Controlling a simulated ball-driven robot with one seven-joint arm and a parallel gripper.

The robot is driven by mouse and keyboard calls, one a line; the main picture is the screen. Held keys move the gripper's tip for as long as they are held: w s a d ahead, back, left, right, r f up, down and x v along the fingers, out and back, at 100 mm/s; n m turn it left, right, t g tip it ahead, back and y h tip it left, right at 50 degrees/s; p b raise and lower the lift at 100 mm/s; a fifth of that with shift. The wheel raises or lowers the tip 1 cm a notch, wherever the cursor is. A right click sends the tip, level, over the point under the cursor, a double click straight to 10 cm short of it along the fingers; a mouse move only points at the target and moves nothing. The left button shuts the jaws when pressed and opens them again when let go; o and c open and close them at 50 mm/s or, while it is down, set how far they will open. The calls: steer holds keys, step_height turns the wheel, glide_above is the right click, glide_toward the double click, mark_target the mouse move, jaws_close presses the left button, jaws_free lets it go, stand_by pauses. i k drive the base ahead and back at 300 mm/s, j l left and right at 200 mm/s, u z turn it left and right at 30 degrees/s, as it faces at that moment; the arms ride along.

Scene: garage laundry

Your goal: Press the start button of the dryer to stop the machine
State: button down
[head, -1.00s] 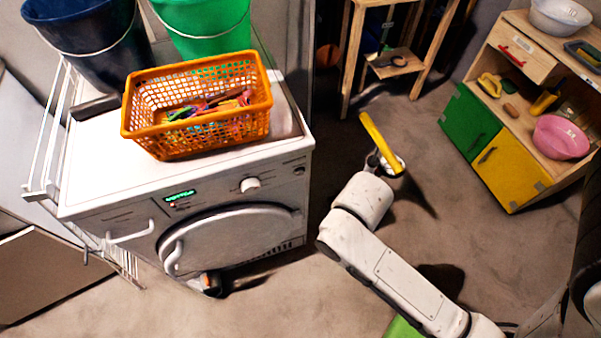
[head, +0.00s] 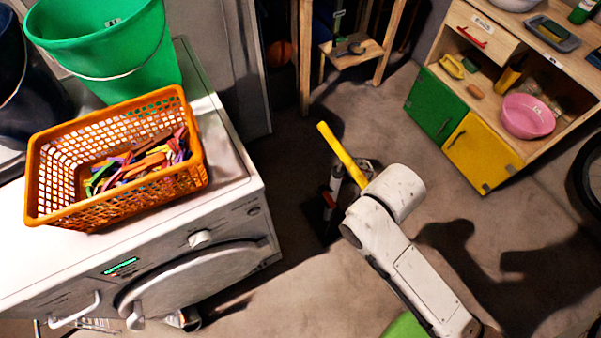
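The white dryer (head: 234,176) stands at the left in the head view, with its round door (head: 195,279) on the front. A lit green display (head: 121,266) and a white knob (head: 201,239) are on its control panel. A small dark round control (head: 253,210) sits at the panel's right end. I cannot tell which control is the start button. My gripper (head: 340,180) is right of the dryer, apart from it, above the floor. A yellow bar (head: 341,151) shows at the arm's end. The fingers are too small and partly hidden to tell whether they are open.
An orange basket (head: 185,178) of coloured pegs and a green bucket (head: 120,75) stand on the dryer. A blue bucket (head: 30,125) is at the left edge. A wooden stand (head: 304,60) and toy kitchen (head: 470,125) are at the back. Floor between is clear.

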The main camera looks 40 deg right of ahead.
mark_target(254, 212)
steer(key=z, duration=0.95)
steer(key=k+l, duration=0.2)
steer(key=k, duration=0.35)
